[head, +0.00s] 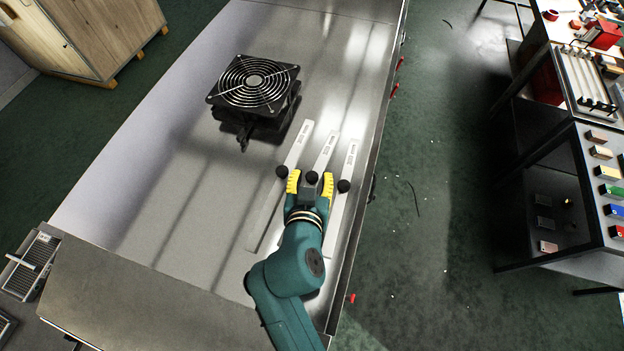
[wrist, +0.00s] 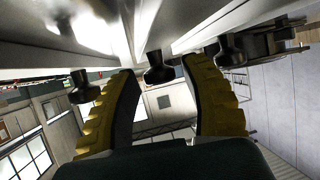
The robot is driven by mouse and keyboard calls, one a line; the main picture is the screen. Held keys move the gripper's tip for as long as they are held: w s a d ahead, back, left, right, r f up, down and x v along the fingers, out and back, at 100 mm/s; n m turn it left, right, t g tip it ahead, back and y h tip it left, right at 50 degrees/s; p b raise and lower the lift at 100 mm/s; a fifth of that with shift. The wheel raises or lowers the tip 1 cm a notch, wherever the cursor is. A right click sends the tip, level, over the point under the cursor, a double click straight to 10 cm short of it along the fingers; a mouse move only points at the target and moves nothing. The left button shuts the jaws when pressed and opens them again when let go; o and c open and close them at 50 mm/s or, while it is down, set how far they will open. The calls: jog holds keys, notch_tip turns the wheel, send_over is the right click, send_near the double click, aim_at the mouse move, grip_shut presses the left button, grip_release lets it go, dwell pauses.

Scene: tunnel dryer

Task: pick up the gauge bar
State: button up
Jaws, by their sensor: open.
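Three similar flat silver bars lie side by side on a metal table: a left bar (head: 299,143), a middle bar (head: 324,150) and a right bar (head: 349,160). Each has a black knob. I cannot tell which one the task means by gauge bar. My gripper (head: 310,176) is open at the middle bar, with its yellow fingers on either side of the middle knob. In the wrist view the middle knob (wrist: 157,72) shows between the open fingertips (wrist: 160,68), with no clear contact. My arm hides part of the middle bar.
A black fan (head: 254,82) stands on the metal table (head: 140,170), left of the bars. Left of the bars the table is mostly clear. The table's right edge (head: 372,160) runs close to the right bar. A shelf rack (head: 545,150) stands apart at the right.

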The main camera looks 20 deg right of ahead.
aim_at(312, 179)
grip_shut()
jog(key=shift+r, duration=0.15)
notch_tip(312, 179, up, 10)
dwell(0.4)
